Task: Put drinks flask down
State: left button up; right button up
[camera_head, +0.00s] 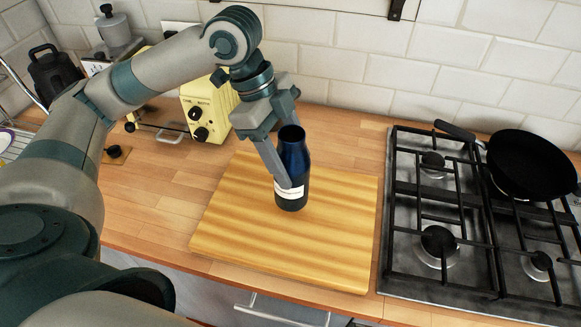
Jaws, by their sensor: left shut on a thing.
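The drinks flask (291,163) is dark blue with a white label and stands upright over the wooden cutting board (240,245). Its base looks to be on the board or very close to it; I cannot tell if it touches. My left gripper (289,172) comes down from above and is shut on the flask, with one finger across its front left side. The other finger is mostly hidden behind the flask. My right gripper is not in view.
A gas hob (400,240) with a black frying pan (530,165) is right of the board. A yellow toaster (205,105) stands behind my left arm, near the tiled wall. Board space is free around the flask. The counter's front edge lies close below the board.

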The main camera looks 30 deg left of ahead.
pick_arm(q)
jog(key=d+r+b, duration=0.2)
jog(key=d+r, duration=0.5)
jog(key=d, duration=0.4)
jog(key=shift+d, duration=0.35)
jog(key=shift+w, duration=0.15)
jog(key=w+a+f+n+t+y, duration=0.3)
jog(key=w+a+n, duration=0.5)
jog(key=n, duration=0.6)
jog(key=a+t, duration=0.1)
jog(key=a, duration=0.1)
jog(key=shift+w+a+f, duration=0.15)
jog(key=shift+w+a, duration=0.05)
jog(key=shift+a, duration=0.1)
jog(key=shift+s, duration=0.15)
